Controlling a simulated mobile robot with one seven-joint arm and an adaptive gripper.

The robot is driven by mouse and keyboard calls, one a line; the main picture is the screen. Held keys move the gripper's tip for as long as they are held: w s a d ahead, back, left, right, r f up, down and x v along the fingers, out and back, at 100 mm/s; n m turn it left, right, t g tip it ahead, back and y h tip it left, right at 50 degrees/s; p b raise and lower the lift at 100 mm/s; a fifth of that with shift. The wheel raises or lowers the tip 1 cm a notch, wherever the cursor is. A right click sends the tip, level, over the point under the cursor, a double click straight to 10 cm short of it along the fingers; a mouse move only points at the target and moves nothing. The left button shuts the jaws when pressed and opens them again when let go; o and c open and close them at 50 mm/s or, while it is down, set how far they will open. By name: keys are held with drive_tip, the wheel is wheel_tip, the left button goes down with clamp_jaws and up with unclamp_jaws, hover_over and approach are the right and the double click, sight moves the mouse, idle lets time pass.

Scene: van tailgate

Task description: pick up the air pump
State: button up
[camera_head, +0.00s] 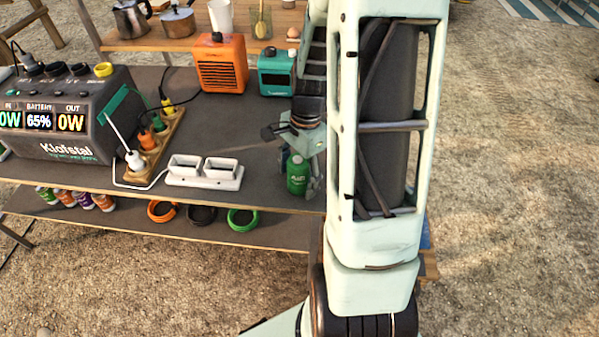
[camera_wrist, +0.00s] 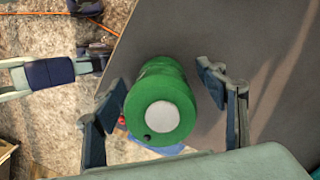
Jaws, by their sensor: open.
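A green cylinder with a white round top stands on the grey table near its front right edge, and I take it for the air pump (camera_head: 297,176). It also shows from above in the wrist view (camera_wrist: 163,105), with a small dark knob by its white top. My gripper (camera_wrist: 162,88) is open, with one finger on each side of the green cylinder and a visible gap on the right. In the head view my gripper (camera_head: 303,150) is at the cylinder's upper part, partly hidden by my arm. I cannot tell whether the left finger touches it.
A white double socket block (camera_head: 204,172) with its cable lies left of the cylinder. A grey power station (camera_head: 62,115), an orange box (camera_head: 221,65) and a teal box (camera_head: 276,73) stand farther off. A lower shelf (camera_head: 130,215) holds cans and cable coils.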

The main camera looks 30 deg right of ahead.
sight(298, 160)
drive_tip(key=shift+f, duration=0.15)
drive_tip(key=c, duration=1.5)
drive_tip(key=shift+r, duration=0.5)
wheel_tip(298, 160, up, 2)
drive_tip(key=shift+w+r+p, duration=0.1)
drive_tip(key=shift+r+p, duration=0.15)
drive_tip(key=shift+p, duration=0.15)
drive_tip(key=s+d+r, duration=0.1)
drive_tip(key=s+r, duration=0.2)
drive_tip(key=s, duration=0.1)
drive_tip(key=s+d+r+p, duration=0.1)
drive_tip(key=s+d+r, duration=0.1)
drive_tip(key=s, duration=0.3)
drive_tip(key=s+d+r, duration=0.1)
drive_tip(key=s+r, duration=0.3)
drive_tip(key=shift+s+d+r+p, duration=0.25)
drive_tip(key=shift+d+r+p, duration=0.05)
drive_tip(key=shift+p, duration=0.1)
